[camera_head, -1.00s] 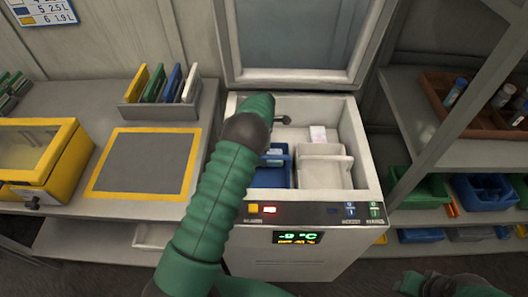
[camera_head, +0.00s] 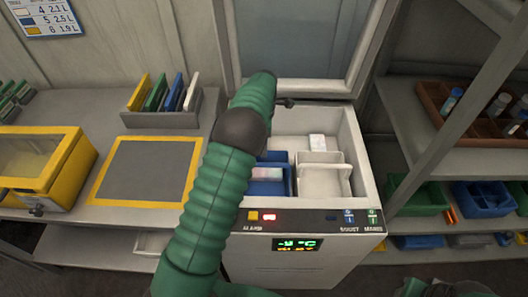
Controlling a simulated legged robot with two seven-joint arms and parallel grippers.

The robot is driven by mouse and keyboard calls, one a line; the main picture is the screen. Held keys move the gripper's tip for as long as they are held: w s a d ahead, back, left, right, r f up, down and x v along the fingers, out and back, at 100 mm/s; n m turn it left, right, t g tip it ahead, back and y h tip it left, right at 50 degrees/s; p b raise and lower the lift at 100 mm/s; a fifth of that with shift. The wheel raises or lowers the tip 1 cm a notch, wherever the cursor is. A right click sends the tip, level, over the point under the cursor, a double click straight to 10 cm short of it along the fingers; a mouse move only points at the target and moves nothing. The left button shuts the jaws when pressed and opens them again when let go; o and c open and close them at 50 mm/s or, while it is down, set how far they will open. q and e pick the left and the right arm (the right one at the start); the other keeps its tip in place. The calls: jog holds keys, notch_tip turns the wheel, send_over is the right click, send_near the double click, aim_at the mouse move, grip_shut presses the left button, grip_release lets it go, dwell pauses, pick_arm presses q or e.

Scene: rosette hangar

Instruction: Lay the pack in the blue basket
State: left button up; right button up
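The blue basket (camera_head: 284,184) sits in the left part of the open white freezer chest, partly hidden behind my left arm. A pale pinkish-white pack (camera_head: 268,174) shows inside the basket, its left side hidden by the arm. Another small white pack (camera_head: 317,142) stands behind the white basket (camera_head: 323,180). My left arm crosses the chest, and the dark end of its gripper (camera_head: 287,103) shows near the chest's back rim, apart from both packs. Its fingers are too small and hidden to read. Part of my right arm shows at the bottom right edge; its fingers are not visible.
The raised lid (camera_head: 290,45) stands behind the chest. On the left bench are a yellow-framed grey mat (camera_head: 146,170), a rack of coloured plates (camera_head: 160,118) and a yellow box (camera_head: 40,165). Shelves with green (camera_head: 418,197) and blue bins stand at right.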

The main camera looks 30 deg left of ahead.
pick_arm(q)
jog(key=s+d+r+m, duration=0.1)
jog(key=m, duration=0.1)
jog(key=s+d+r+m, duration=0.1)
jog(key=s+d+m, duration=0.1)
jog(key=s+d+r+m, duration=0.1)
jog(key=m, duration=0.1)
jog(key=shift+s+d+r+t, duration=0.2)
jog(key=shift+s+d+t, duration=0.05)
jog(key=shift+s+t, duration=0.15)
jog(key=s+d+m, duration=0.4)
jog(key=s+m, duration=0.2)
jog(key=s+d+m+t, duration=0.1)
jog(key=s+d+m, duration=0.3)
jog(key=s+m, duration=0.2)
jog(key=s+d+m, duration=0.4)
jog(key=s+m, duration=0.2)
jog(key=s, duration=0.1)
jog(key=shift+s+d+f+t, duration=0.2)
jog(key=shift+d+f+t, duration=0.1)
jog(key=shift+t, duration=0.1)
jog(key=shift+a+f, duration=0.15)
jog(key=shift+a, duration=0.05)
jog(key=shift+a, duration=0.1)
jog(key=w+p+v, duration=0.1)
jog(key=p+v, duration=0.5)
jog(key=p, duration=0.1)
jog(key=shift+w+r, duration=0.15)
jog(key=shift+r, duration=0.45)
